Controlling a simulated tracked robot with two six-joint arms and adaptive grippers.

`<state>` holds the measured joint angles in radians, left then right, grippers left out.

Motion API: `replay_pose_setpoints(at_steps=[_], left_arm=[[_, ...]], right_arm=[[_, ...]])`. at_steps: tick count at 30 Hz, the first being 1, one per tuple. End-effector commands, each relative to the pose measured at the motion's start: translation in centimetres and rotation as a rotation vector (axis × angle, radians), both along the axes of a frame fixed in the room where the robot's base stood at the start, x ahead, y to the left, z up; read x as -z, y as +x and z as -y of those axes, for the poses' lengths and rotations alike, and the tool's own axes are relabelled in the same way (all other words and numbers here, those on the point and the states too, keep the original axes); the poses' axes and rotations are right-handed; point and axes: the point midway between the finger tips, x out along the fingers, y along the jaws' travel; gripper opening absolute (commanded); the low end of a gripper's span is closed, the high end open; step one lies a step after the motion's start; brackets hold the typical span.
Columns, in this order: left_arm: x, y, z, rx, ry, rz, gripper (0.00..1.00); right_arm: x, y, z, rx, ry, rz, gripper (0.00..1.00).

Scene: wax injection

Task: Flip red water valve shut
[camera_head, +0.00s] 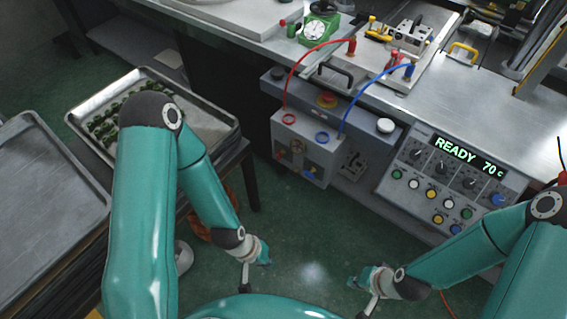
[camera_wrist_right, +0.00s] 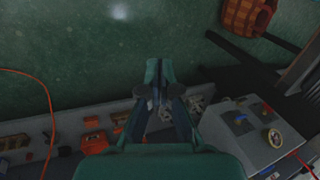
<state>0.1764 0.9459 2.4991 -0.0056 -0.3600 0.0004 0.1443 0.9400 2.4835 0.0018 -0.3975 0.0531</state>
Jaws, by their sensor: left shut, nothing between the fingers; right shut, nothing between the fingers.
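A light grey valve box (camera_head: 319,155) hangs at the front of the bench, with a red ring and a blue ring on top and a red and a blue hose. On its front face are a small red-orange handle (camera_head: 279,155), which looks like the red water valve, and a blue one (camera_head: 310,169); the handle's exact angle is too small to tell. My left gripper (camera_head: 266,260) is shut and empty, below the box. My right gripper (camera_head: 354,282) is shut and empty, lower right of the box; its closed fingers also show in the right wrist view (camera_wrist_right: 158,75).
A control panel (camera_head: 455,180) reading "READY 70" juts out right of the box. A metal tray (camera_head: 205,95) with dark green pieces stands on a table at left. An orange-red round object (camera_wrist_right: 250,14) lies on the floor. The green floor before the box is open.

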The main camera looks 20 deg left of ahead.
Motion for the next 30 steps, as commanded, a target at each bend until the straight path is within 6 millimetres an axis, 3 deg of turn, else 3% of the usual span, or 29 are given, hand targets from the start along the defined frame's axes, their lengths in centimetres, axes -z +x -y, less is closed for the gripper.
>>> replay_pose_setpoints(at_steps=[1,6,12,18,21,27,30], left_arm=[[2.3,0.0,0.0,0.000,0.000,-0.001,0.00],[8.3,0.0,0.0,0.000,0.000,-0.001,0.00],[16.3,0.0,0.0,0.000,0.000,-0.001,0.00],[24.1,0.0,0.0,0.000,0.000,-0.001,0.00],[27.8,0.0,0.0,0.000,0.000,-0.001,0.00],[33.3,0.0,0.0,0.000,0.000,0.000,0.00],[34.8,0.0,0.0,0.000,0.000,0.000,0.00]], right_arm=[[2.0,1.2,-0.4,0.024,-0.002,0.032,0.00],[5.8,7.2,-2.4,0.160,0.017,0.183,0.00],[8.5,15.0,-6.8,0.365,0.142,0.409,0.00],[8.5,20.6,-12.4,0.545,0.377,0.600,0.00],[7.7,22.3,-15.4,0.617,0.528,0.672,0.00],[5.4,23.5,-20.1,0.716,0.815,0.747,0.00],[4.3,23.4,-21.6,0.741,0.916,0.759,0.00]])
